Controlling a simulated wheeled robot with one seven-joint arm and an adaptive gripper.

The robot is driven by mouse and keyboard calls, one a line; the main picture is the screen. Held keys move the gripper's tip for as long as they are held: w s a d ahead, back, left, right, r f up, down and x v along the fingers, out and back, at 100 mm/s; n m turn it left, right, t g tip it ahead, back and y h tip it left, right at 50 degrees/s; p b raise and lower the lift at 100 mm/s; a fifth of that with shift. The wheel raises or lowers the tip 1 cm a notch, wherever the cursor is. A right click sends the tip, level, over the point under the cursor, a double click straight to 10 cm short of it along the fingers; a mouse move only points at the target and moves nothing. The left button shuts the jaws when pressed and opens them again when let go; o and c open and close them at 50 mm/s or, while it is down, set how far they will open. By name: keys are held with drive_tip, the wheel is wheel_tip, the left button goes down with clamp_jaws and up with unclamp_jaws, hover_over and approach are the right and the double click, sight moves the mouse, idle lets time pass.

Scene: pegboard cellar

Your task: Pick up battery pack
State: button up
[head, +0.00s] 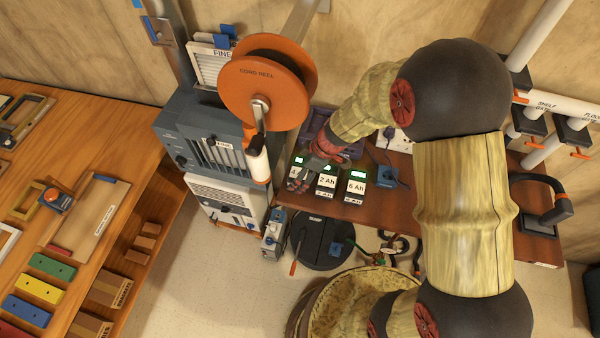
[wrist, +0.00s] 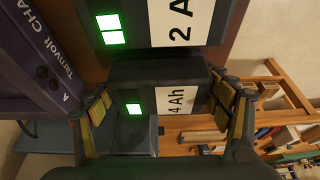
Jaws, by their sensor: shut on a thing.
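Several dark battery packs with white labels and lit green squares are at the brown shelf in the head view. The 2 Ah pack (head: 327,181) and the 6 Ah pack (head: 355,186) stand side by side. The 4 Ah pack (wrist: 172,75) shows in the wrist view beside the 2 Ah pack (wrist: 182,24). My gripper (wrist: 160,102) is shut on the 4 Ah pack, with a padded finger on each side of it. In the head view my gripper (head: 301,179) partly hides that pack. I cannot tell whether it is clear of the shelf.
A purple Tarnvolt charger (wrist: 35,60) is close to my gripper's left finger in the wrist view. An orange cord reel (head: 265,82) and grey cabinet (head: 205,135) stand left of the brown shelf (head: 400,208). A blue-topped box (head: 386,176) sits right of the packs.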

wheel_tip(320, 180, up, 3)
drive_tip(key=shift+w+f, duration=0.1)
drive_tip(key=shift+f, duration=0.1)
drive_tip(key=s+r, duration=0.1)
drive_tip(key=r, duration=0.1)
drive_tip(key=s+d+r, duration=0.1)
drive_tip(key=s, duration=0.1)
drive_tip(key=s+r+p, duration=0.1)
drive_tip(key=r, duration=0.1)
drive_tip(key=shift+s+d+r, duration=0.2)
drive_tip(key=shift+d+r, duration=0.05)
drive_tip(key=shift+r, duration=0.1)
drive_tip(key=s+d+r, duration=0.3)
drive_tip(key=s+r, duration=0.1)
drive_tip(key=s, duration=0.5)
